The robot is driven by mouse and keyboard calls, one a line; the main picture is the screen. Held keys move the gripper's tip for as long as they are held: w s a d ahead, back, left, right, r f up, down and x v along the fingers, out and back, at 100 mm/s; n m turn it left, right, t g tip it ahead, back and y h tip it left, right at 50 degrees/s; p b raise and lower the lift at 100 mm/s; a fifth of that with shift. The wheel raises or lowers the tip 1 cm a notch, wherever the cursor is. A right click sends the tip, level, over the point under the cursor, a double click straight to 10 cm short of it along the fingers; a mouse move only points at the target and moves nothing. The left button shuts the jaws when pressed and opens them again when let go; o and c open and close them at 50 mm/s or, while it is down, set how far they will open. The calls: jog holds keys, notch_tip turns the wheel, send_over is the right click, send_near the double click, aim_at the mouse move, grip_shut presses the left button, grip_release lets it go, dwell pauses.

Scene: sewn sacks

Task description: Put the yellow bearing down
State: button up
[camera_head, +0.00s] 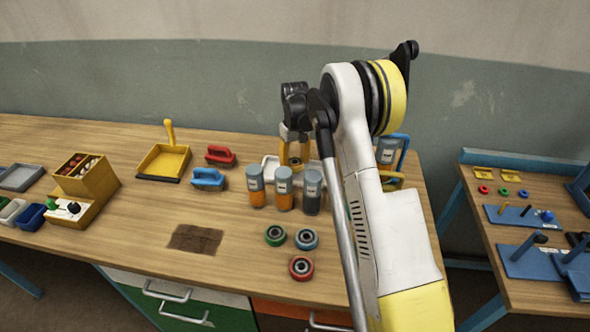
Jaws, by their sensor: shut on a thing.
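My gripper (295,140) points down at the back of the wooden workbench (130,225), behind a row of bottles. It is shut on the yellow bearing (296,162), which shows small and dark-centred between the fingertips. The bearing is at a white tray (268,170); I cannot tell whether it touches the tray or hangs just above it. The bottles and my arm hide part of the tray. A green bearing (275,235), a blue bearing (306,238) and a red bearing (301,267) lie at the bench's front.
Blue (208,179) and red (221,155) handled blocks and a yellow dustpan (163,161) are to the left. A dark patch (195,239) marks the bench. A second table (545,220) stands right.

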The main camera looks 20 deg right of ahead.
jog(key=shift+f, duration=1.3)
jog(key=shift+f+b, duration=0.2)
jog(key=shift+b, duration=0.2)
jog(key=o, duration=1.4)
jog(key=shift+r, duration=0.1)
